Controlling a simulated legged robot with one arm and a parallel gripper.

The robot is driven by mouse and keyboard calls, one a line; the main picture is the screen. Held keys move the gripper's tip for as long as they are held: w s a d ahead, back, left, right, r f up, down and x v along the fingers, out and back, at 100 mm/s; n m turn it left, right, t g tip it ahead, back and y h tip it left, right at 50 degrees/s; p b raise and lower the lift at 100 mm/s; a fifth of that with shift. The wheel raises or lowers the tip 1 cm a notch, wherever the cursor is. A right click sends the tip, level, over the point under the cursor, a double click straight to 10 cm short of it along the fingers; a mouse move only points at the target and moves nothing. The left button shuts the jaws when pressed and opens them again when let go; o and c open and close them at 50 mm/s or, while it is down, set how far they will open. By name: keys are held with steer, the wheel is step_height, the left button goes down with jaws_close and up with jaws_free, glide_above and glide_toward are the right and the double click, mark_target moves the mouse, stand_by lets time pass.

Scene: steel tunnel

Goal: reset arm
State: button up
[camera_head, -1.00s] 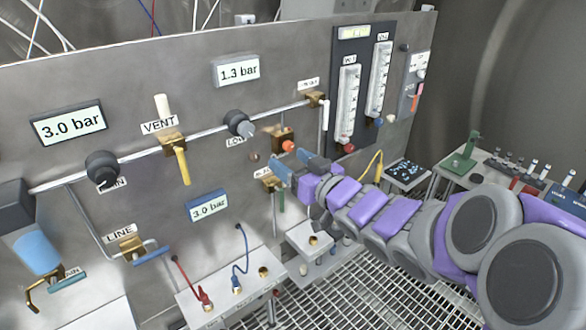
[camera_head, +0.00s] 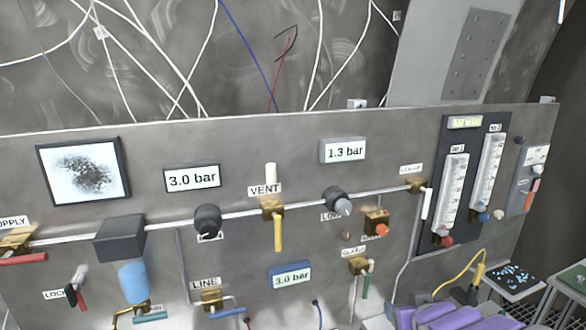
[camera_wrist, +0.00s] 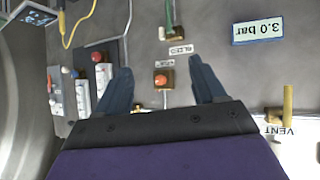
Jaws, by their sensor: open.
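My gripper (camera_wrist: 160,64) is open and empty in the wrist view, with its two blue-grey fingers apart. Beyond the gap between them is a brass block with an orange button (camera_wrist: 161,80) on the panel. The wrist picture is upside down. In the head view, purple segments of my arm show at the bottom right edge, and the fingers are not seen there. The same orange button (camera_head: 381,230) shows in the head view on the right half of the panel.
The steel panel carries a yellow VENT handle (camera_head: 278,232), a black knob (camera_head: 208,221), gauge displays (camera_head: 192,177) and two flow meters (camera_head: 454,190). A yellow cable (camera_head: 462,268) hangs near my arm. A tray of small blue pieces (camera_head: 514,278) is at the lower right. Wires run above the panel.

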steer(key=s+a+f+g, duration=0.2)
steer(key=s+a+g, duration=0.1)
steer(key=s, duration=0.7)
steer(key=s+a+f+g, duration=0.2)
steer(key=s+g, duration=0.3)
steer(key=s, duration=0.4)
steer(key=s+a+f+g+y, duration=0.1)
steer(key=s+a+g, duration=0.3)
steer(key=s, duration=0.6)
steer(key=shift+s+a+f+g, duration=0.35)
steer(key=shift+a+f, duration=0.15)
steer(key=shift+f, duration=0.4)
steer(key=shift+w, duration=0.1)
stand_by(0.9)
